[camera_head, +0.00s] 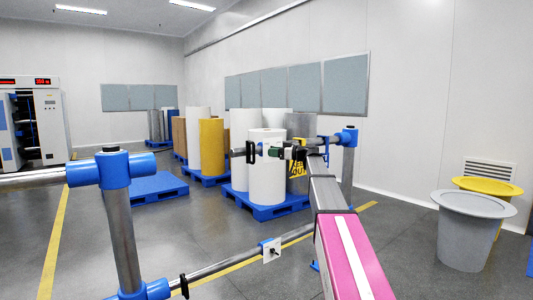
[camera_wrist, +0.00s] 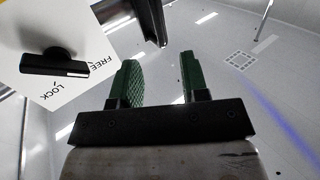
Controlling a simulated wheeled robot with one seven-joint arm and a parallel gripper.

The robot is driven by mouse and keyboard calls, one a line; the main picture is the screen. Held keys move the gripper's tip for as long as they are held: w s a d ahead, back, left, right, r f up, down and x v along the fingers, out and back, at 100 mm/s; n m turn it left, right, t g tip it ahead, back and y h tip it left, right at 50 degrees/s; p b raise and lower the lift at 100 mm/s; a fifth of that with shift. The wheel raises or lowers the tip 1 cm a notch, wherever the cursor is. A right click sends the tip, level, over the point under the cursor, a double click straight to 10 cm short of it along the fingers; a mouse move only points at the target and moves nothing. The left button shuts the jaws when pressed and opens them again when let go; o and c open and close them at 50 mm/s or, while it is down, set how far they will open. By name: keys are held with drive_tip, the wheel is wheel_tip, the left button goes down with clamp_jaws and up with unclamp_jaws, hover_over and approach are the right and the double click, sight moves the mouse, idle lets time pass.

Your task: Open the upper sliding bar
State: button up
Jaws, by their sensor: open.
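My gripper (camera_wrist: 160,75) is open in the wrist view, with two green ribbed fingers apart and nothing between them. A black handle (camera_wrist: 150,18) lies just beyond the fingertips, its end pointing toward the gap. A white plate (camera_wrist: 45,80) marked FREE and LOCK, with a black knob (camera_wrist: 55,65), shows at left. In the head view my gripper (camera_head: 274,152) is beside the upper bar, near a black handle (camera_head: 252,152). Between this handle and the left blue joint I see no bar. My arm hides part of the upper bar.
The rail has a left post (camera_head: 123,235) with blue joints and a right post (camera_head: 347,175). The lower bar (camera_head: 225,267) spans between them and carries a white plate (camera_head: 270,250). Rolls on blue pallets stand behind; a grey bin (camera_head: 465,235) stands at right.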

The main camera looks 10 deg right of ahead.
sight(254, 160)
drive_tip(key=shift+s+d, duration=0.15)
drive_tip(key=shift+d, duration=0.15)
drive_tip(key=shift+s+a+f+m+t+h, duration=0.65)
drive_tip(key=shift+s+a+m+t+h, duration=0.6)
drive_tip(key=shift+s+m+t+h, duration=1.15)
drive_tip(key=shift+t+y, duration=0.3)
drive_tip(key=shift+t, duration=0.1)
drive_tip(key=x, duration=1.2)
drive_tip(key=shift+w+d, duration=0.3)
drive_tip(key=shift+d, duration=0.05)
clamp_jaws()
